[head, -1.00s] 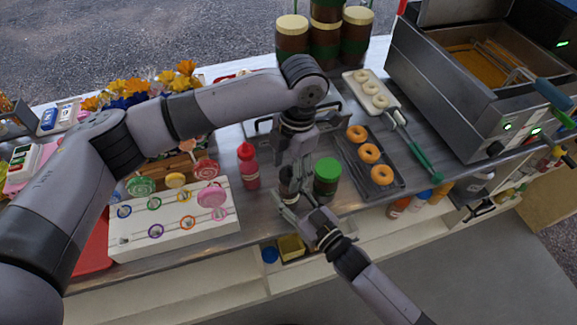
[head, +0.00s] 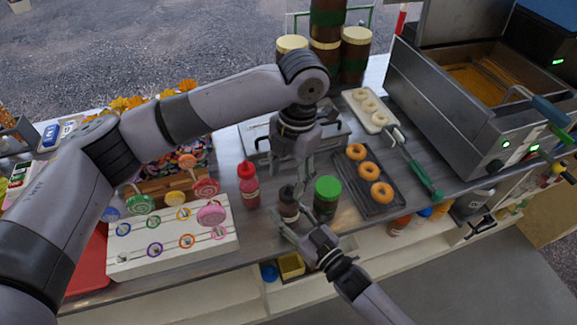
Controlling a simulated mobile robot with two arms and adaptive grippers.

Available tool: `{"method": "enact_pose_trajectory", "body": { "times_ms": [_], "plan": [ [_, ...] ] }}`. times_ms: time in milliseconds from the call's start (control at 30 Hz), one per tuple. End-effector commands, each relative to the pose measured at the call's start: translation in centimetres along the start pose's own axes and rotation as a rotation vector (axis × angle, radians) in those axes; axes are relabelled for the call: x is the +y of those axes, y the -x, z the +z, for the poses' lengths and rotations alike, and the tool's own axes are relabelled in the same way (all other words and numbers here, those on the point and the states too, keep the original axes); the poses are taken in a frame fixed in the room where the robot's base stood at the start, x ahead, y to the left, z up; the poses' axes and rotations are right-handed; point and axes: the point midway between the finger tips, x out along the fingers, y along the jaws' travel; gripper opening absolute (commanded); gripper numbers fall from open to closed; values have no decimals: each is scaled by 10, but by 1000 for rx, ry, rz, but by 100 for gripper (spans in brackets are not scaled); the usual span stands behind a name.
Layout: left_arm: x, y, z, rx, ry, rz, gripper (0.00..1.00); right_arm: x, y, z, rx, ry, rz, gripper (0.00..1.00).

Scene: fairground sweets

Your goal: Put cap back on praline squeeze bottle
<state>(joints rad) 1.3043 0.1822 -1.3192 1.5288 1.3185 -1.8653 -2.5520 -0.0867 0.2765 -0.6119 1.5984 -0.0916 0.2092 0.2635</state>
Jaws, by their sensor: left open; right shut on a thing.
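The praline squeeze bottle appears to be the small dark brown bottle (head: 288,207), upright on the counter in the head view. My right gripper (head: 287,222) is shut on it from the front, low on its body. My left gripper (head: 298,180) points down just above the bottle's top, with its fingers open. A dark top shows on the bottle, but I cannot tell whether this is the cap or how it is seated. I see no separate cap elsewhere.
A green-lidded jar (head: 326,198) stands close right of the bottle, and a red squeeze bottle (head: 248,187) stands to its left. A doughnut rack (head: 384,201) lies farther right, a white ring board (head: 173,240) at left. The counter's front edge is close.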

Motion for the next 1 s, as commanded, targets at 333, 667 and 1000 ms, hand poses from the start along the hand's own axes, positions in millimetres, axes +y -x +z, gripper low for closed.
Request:
{"method": "enact_pose_trajectory", "body": {
  "times_ms": [333,667,1000],
  "plan": [
    [1,7,0,-20,756,-19,51,0,0,0,0,0,0,0],
    [1,13,-1,-25,1494,-51,51,0,0,0,0,0,0,0],
    [1,19,-2,-6,2252,-96,51,0,0,0,0,0,0,0]
  ]
}}
